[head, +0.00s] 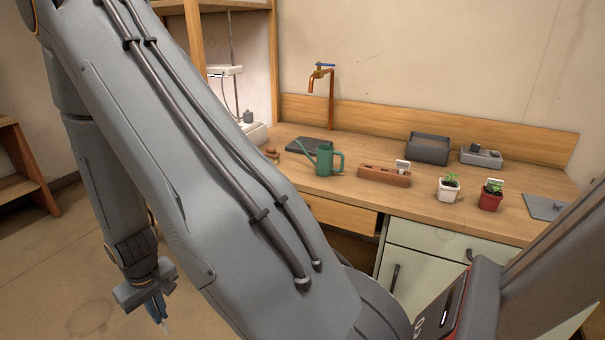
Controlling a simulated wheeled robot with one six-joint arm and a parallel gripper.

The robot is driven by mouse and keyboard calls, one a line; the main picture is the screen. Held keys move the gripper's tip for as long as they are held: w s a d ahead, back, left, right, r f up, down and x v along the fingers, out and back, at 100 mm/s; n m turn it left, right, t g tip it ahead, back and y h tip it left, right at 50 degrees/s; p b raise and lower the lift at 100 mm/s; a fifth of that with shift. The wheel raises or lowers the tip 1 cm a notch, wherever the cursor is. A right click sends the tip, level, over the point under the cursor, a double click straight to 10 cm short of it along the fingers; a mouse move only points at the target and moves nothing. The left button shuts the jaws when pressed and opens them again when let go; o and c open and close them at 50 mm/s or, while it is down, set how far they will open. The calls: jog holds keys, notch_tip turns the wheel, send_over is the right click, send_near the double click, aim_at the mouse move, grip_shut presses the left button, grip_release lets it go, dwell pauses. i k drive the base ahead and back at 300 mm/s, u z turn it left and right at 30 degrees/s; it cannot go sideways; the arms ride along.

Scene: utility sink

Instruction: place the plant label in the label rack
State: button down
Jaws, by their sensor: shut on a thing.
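My gripper (156,306) hangs low at the left, pointing down over the floor and well away from the counter. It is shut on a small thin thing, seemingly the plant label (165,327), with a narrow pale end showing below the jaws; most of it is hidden. A reddish-brown block, seemingly the label rack (372,175), lies on the counter right of the green watering can.
The counter (420,208) holds a green watering can (325,161), a white pot (449,192) and a red pot (489,200) with seedlings, a dark tray (428,148) and a grey holder (481,157). A copper tap (330,88) rises behind. A drawer (341,214) stands partly open.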

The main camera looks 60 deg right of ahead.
aim_at(368, 175)
jog(key=u, duration=0.2)
jog(key=i, duration=0.6)
jog(key=z, duration=2.65)
